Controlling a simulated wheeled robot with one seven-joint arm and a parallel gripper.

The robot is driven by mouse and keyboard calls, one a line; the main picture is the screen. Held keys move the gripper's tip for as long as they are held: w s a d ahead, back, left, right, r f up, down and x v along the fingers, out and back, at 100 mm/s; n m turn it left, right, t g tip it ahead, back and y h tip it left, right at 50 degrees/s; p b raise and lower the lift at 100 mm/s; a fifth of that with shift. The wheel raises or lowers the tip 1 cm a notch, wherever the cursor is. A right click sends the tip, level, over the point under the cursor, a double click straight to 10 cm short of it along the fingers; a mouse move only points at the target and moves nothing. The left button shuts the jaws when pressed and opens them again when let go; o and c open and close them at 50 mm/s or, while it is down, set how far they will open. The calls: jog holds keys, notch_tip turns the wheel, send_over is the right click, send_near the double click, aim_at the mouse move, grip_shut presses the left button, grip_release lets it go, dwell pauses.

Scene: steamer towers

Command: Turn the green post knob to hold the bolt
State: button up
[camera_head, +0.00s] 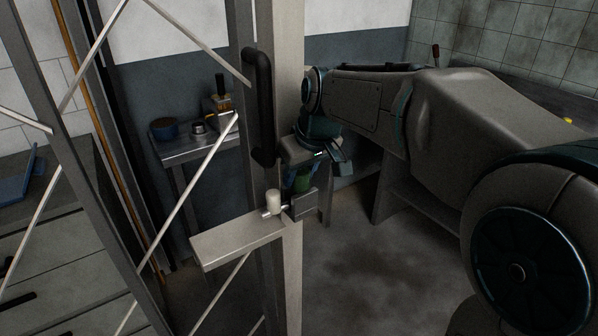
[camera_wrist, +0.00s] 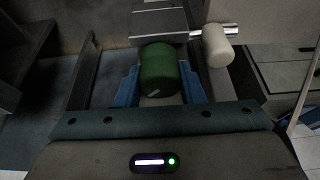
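The green post knob (camera_wrist: 158,68) is a short dark green cylinder, seen near the middle of the wrist view. The bolt (camera_wrist: 234,29) is a bright metal rod with a cream handle (camera_wrist: 217,46), just right of the knob. In the head view the cream handle (camera_head: 273,203) stands upright beside a grey plate (camera_head: 305,204).
A black pull handle (camera_head: 261,108) runs up the pale upright post (camera_head: 284,60) close to my gripper. A cream bar (camera_head: 236,239) juts out left below the bolt. Thin diagonal braces cross the left. A small metal table (camera_head: 187,148) stands behind. Floor at lower right is clear.

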jog(key=shift+m, duration=0.8)
jog(key=o, duration=1)
jog(key=shift+t, duration=0.3)
jog(key=p+v, duration=0.1)
jog(key=v, duration=1.3)
jog(key=shift+a, duration=0.25)
